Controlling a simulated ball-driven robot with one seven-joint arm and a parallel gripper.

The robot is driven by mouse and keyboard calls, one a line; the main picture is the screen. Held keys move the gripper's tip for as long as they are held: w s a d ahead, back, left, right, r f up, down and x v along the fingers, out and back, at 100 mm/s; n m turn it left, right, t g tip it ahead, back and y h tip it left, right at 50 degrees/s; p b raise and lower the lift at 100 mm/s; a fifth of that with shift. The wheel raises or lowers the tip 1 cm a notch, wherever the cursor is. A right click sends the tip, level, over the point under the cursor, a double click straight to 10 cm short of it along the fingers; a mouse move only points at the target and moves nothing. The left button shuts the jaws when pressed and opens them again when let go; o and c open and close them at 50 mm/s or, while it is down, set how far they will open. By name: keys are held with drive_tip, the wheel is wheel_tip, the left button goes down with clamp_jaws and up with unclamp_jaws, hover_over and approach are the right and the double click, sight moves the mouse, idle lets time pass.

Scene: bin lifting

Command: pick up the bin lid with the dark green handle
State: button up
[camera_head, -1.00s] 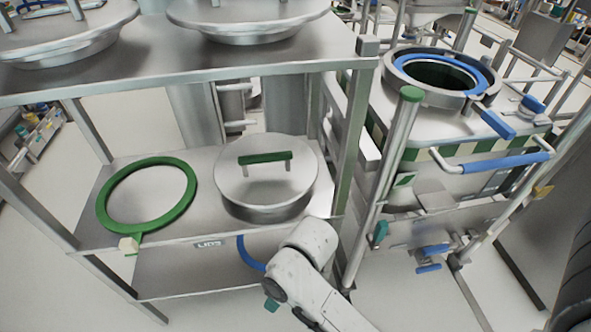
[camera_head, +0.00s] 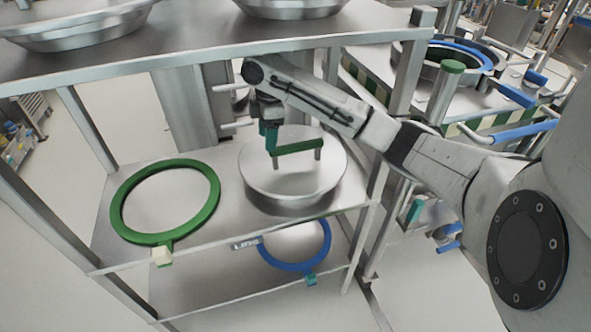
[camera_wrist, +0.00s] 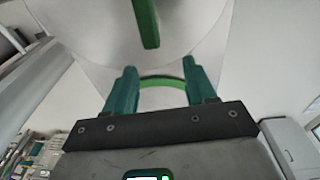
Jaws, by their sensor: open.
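The bin lid (camera_head: 265,180) is a round steel lid on the middle shelf. Its dark green handle (camera_head: 300,147) stands on two short posts. My gripper (camera_head: 270,142) hangs from my arm at the handle's left end in the head view. Its teal fingers are open, and I cannot tell whether they touch the handle. In the wrist view the open fingers (camera_wrist: 162,85) point up the picture. The handle (camera_wrist: 146,22) and the lid (camera_wrist: 95,28) are beyond them at the top, and nothing is between the fingertips but background.
A green ring (camera_head: 122,205) lies left of the lid on the same shelf. A blue ring (camera_head: 328,245) lies on the shelf below. A shelf post (camera_head: 405,75) stands to the right.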

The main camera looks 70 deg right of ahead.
drive_tip(key=g, duration=0.1)
hover_over(297, 144)
drive_tip(key=shift+w+a, duration=0.25)
drive_tip(key=shift+a, duration=0.2)
drive_tip(key=shift+s+d+f, duration=0.1)
drive_tip(key=shift+s+f, duration=0.05)
drive_tip(key=shift+f, duration=0.15)
drive_tip(key=f, duration=0.6)
drive_tip(key=shift+s+d, duration=0.15)
drive_tip(key=shift+d, duration=0.15)
drive_tip(key=shift+f, duration=0.35)
drive_tip(key=shift+f, duration=0.25)
clamp_jaws()
idle(0.4)
drive_tip(key=shift+r+p, duration=0.15)
drive_tip(key=shift+p, duration=0.15)
